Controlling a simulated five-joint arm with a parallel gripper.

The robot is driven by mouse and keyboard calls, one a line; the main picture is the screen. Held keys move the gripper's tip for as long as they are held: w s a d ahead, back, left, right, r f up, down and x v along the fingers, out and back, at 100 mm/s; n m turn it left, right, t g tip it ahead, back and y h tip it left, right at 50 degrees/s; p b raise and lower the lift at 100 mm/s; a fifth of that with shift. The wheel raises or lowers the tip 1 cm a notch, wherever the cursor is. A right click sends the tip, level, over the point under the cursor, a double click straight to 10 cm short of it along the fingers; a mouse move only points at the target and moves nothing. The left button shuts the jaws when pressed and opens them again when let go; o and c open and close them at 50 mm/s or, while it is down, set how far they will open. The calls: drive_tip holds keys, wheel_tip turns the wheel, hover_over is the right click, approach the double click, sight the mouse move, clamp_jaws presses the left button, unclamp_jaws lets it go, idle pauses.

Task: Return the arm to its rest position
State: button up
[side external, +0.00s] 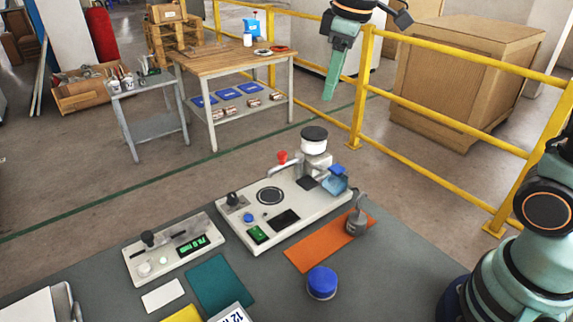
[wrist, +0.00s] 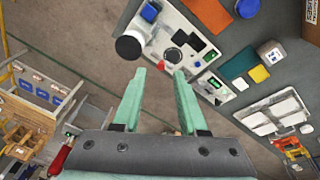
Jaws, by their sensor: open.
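My gripper (side external: 333,85) hangs high above the floor at the top of the side view, beyond the bench and in front of the yellow railing. It is empty. In the wrist view my gripper (wrist: 160,72) has its two green fingers spread apart, with nothing between them. The fingertips overlap the picture of the bench edge and the white tester (wrist: 165,32), but the side view shows the gripper clear of both. My arm rises at the right edge of the side view, and its middle links are out of frame.
On the grey bench (side external: 375,285) stand the tester (side external: 262,208), a smaller display unit (side external: 173,250), an orange mat (side external: 310,252) with a grey handled piece (side external: 356,222), and a blue-lidded jar (side external: 321,283). A yellow railing (side external: 450,113) and large carton (side external: 463,75) stand behind.

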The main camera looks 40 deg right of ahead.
drive_tip(key=s+d+f+m+t, duration=0.1)
drive_tip(key=s+f+m, duration=0.1)
drive_tip(key=s, duration=0.4)
drive_tip(key=s+d+f+m+t, duration=0.2)
drive_tip(key=s+f+m, duration=0.1)
drive_tip(key=s, duration=0.3)
drive_tip(key=shift+m, duration=0.8)
